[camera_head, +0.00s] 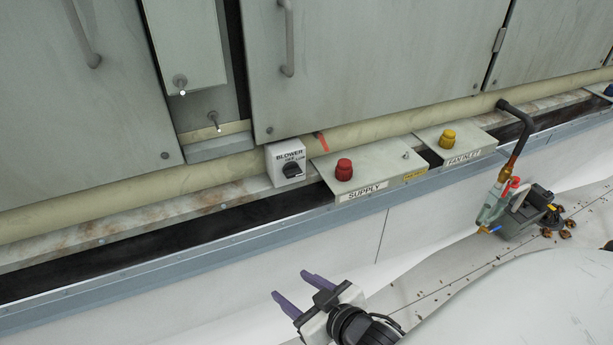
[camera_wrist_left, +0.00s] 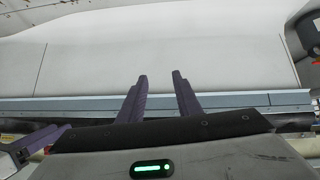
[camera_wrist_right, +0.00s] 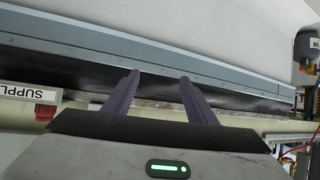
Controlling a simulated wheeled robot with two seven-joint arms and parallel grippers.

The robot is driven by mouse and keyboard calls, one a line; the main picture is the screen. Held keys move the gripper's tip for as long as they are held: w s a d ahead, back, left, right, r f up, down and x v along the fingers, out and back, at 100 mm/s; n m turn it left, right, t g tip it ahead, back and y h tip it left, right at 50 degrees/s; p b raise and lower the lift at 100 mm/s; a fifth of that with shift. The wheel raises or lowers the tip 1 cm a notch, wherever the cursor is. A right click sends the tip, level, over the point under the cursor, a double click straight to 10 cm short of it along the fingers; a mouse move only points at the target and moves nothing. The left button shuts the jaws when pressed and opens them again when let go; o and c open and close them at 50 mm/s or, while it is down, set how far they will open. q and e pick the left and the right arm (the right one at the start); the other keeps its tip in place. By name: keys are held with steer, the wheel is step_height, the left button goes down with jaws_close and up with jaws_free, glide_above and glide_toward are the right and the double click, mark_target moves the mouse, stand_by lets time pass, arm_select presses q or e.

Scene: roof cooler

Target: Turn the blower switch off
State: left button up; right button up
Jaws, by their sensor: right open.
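The blower switch (camera_head: 290,165) is a small white box labelled BLOWER, with OFF and LOW marks and a black knob, on the ledge left of the SUPPLY box in the head view. The exact knob setting is too small to tell. My right gripper (camera_head: 290,284) is below the switch in the picture, apart from it, with its purple fingers spread and empty. It also shows open in the right wrist view (camera_wrist_right: 160,76). My left gripper (camera_wrist_left: 160,76) has its fingers apart with nothing between them; the head view does not show it. Neither wrist view clearly shows the switch.
The SUPPLY box (camera_head: 370,171) with a red button (camera_head: 344,169) stands right beside the switch. A second box with a yellow button (camera_head: 448,138) is farther right. A beige pipe (camera_head: 220,165) runs behind the switch. A pump-like device (camera_head: 515,207) stands at the right.

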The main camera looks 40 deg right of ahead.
steer(key=w+d+r+m+t+h+b, duration=0.2)
steer(key=w+d+r+t+h+b, duration=0.15)
steer(key=w+d+r, duration=0.3)
steer(key=m+t+b, duration=0.1)
steer(key=t+b, duration=0.1)
steer(key=b, duration=0.1)
glide_toward(295, 174)
steer(key=shift+h, duration=0.45)
steer(key=x, duration=0.8)
steer(key=shift+a+f, duration=0.1)
steer(key=shift+a, duration=0.15)
steer(key=shift+w+d, duration=0.15)
steer(key=shift+w, duration=0.4)
arm_select(q)
steer(key=f, duration=0.5)
steer(key=shift+s+d+f, duration=0.15)
steer(key=shift+s+d, duration=0.1)
steer(key=shift+d, duration=0.05)
arm_select(e)
steer(key=c, duration=1.1)
